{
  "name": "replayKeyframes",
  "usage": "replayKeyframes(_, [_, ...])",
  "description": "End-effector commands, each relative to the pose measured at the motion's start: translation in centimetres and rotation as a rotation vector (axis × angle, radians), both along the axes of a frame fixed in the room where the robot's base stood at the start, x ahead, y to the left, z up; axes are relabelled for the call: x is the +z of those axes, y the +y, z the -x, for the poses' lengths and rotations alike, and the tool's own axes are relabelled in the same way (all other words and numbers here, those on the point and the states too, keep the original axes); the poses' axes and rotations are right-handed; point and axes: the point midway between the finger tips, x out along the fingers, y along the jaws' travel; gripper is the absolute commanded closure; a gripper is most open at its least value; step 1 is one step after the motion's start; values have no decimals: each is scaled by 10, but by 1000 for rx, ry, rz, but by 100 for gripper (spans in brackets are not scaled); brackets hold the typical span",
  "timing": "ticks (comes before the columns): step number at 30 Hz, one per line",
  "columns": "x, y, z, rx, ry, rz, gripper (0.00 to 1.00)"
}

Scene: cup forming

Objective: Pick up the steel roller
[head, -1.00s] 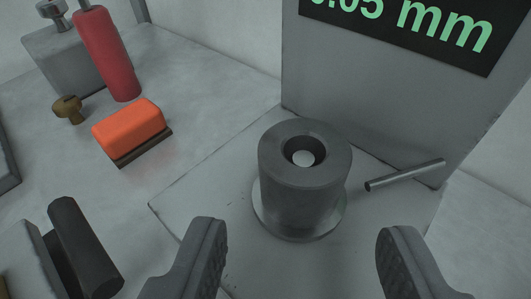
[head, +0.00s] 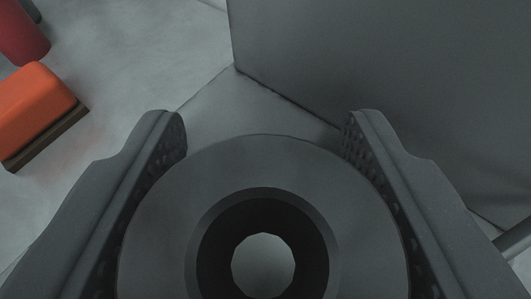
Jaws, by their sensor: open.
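The steel roller (head: 262,165) looks to be the thick grey hollow cylinder standing upright with a round bore in its top. In the head view it fills the lower middle, seen from above. A pale round end (head: 263,265) shows inside the bore. My gripper (head: 265,118) is open, with one ribbed finger on the left and one on the right of the roller. The fingers look very close to its sides; I cannot tell whether they touch. The roller's lower part and the disc under it are hidden.
A tall grey panel (head: 390,90) rises close behind the roller. An orange block on a brown base (head: 35,105) lies at the left, with part of a red cylinder (head: 20,40) behind it. A thin grey rod (head: 515,240) shows at the right edge.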

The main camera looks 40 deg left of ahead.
Motion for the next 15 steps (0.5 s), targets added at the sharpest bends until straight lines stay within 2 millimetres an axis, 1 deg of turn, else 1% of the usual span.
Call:
replayKeyframes(6, [0,0,-1,0,0,0,51])
replayKeyframes(8, [0,0,-1,0,1,-1,68])
replayKeyframes(9, [0,0,-1,0,1,-1,79])
replayKeyframes(10, [0,0,-1,0,1,-1,87])
replayKeyframes(11, [0,0,-1,0,1,-1,87])
replayKeyframes(12, [0,0,-1,0,1,-1,91])
replayKeyframes(15, [0,0,-1,-1,0,0,91])
